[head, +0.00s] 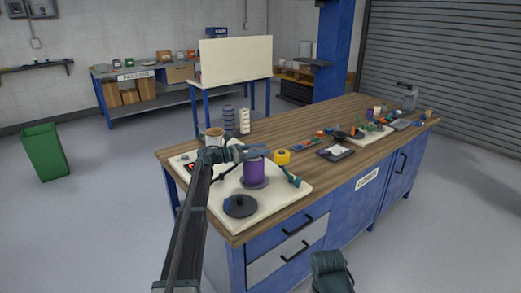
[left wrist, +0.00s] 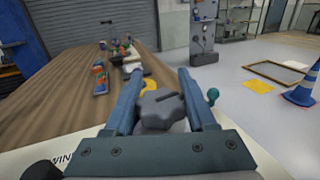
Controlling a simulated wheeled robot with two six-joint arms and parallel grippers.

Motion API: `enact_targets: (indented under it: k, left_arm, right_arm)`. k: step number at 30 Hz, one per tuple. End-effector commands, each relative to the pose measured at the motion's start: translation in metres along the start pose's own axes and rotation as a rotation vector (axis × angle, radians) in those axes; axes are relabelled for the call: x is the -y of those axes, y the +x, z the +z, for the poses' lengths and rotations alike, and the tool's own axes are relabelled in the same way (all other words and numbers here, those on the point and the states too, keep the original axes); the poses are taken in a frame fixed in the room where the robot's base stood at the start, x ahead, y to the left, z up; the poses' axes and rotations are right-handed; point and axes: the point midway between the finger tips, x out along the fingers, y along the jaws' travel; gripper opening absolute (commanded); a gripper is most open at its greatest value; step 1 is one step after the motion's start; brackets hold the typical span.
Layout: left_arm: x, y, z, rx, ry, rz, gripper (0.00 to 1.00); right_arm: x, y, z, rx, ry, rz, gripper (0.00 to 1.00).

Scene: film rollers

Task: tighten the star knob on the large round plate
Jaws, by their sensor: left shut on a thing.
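My left gripper (head: 262,149) reaches in from the left over the cream board, level with the top of a purple roller (head: 255,170). In the left wrist view its two fingers lie on both sides of a dark grey star knob (left wrist: 161,108), and it is shut on that knob. The roller stands upright on a dark round plate (head: 252,184). Another dark round plate (head: 240,209) with a small knob in its middle lies nearer the front of the board. In the head view the fingers hide the gripped knob. My right gripper is not seen.
The cream board (head: 285,195) lies on the wooden workbench (head: 340,125). A yellow roll (head: 282,157) and a teal tool (head: 293,180) are right of the roller. A mug (head: 214,135) is behind the gripper. Several small items crowd the bench's far right.

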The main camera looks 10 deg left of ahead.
Motion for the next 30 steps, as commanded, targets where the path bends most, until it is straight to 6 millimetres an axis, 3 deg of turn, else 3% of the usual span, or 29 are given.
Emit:
enact_targets:
  k: [20, 21, 26, 30]
  left_arm:
    - [0.0013, 0.0003, 0.0002, 0.000, 0.000, -0.055, 0.01]
    - [0.0013, 0.0003, 0.0002, 0.000, 0.000, -0.055, 0.60]
    - [0.0015, 0.0004, 0.0001, 0.000, 0.000, -0.055, 0.86]
    - [0.0015, 0.0004, 0.0001, 0.000, 0.000, -0.055, 0.86]
  right_arm:
    - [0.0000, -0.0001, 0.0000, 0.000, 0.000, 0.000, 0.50]
    - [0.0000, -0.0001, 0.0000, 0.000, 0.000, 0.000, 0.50]
    - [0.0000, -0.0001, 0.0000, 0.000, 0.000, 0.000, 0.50]
    - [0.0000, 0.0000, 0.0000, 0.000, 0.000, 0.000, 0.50]
